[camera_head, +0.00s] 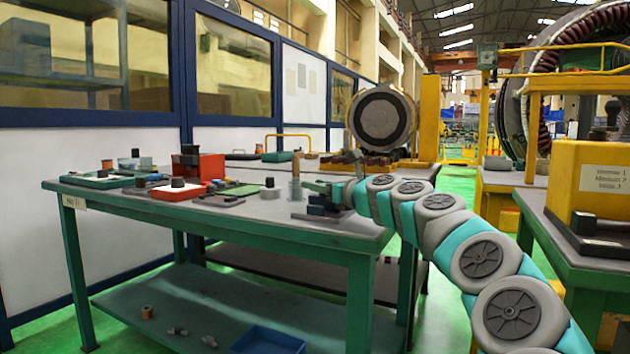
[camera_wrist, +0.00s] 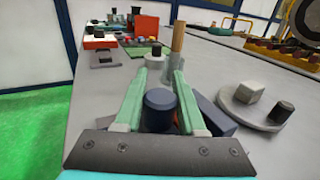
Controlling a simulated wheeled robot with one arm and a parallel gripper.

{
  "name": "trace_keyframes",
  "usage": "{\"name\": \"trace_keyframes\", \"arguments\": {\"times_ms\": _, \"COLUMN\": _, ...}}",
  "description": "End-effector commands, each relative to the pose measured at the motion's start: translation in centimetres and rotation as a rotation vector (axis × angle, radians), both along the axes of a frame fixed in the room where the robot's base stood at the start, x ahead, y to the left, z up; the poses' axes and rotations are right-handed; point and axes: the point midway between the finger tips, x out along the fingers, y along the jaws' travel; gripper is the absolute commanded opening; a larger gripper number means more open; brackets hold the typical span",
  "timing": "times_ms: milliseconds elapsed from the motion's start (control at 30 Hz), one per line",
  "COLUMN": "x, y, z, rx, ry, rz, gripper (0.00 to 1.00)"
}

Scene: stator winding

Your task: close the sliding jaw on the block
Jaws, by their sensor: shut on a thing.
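In the wrist view the green fingers of my gripper (camera_wrist: 157,88) stand on either side of a dark blue round knob (camera_wrist: 159,108), shut on it. A dark blue block-like part (camera_wrist: 214,117) shows just right of the right finger; it looks like part of the same fixture. In the head view the dark fixture (camera_head: 324,206) sits near the table's front right corner, with my gripper (camera_head: 318,186) at it. I cannot tell clearly which part is the sliding jaw, nor whether it touches a block; the fingers and knob hide much of this.
A wooden rod (camera_head: 296,188) stands upright close beyond the fingers. Red trays (camera_head: 187,190) and several small parts fill the table's left half.

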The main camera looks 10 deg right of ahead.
Motion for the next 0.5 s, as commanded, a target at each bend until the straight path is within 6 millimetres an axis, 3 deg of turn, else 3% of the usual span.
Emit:
{"name": "trace_keyframes", "arguments": {"times_ms": 433, "x": 0.81, "y": -0.52, "z": -0.05, "rx": -0.001, "ry": 0.000, "rz": 0.001, "gripper": 0.00}}
{"name": "trace_keyframes", "arguments": {"times_ms": 467, "x": 0.80, "y": -0.52, "z": -0.04, "rx": -0.001, "ry": 0.000, "rz": 0.000, "gripper": 0.40}}
{"name": "trace_keyframes", "arguments": {"times_ms": 500, "x": 0.81, "y": -0.52, "z": -0.05, "rx": -0.001, "ry": 0.000, "rz": 0.001, "gripper": 0.44}}
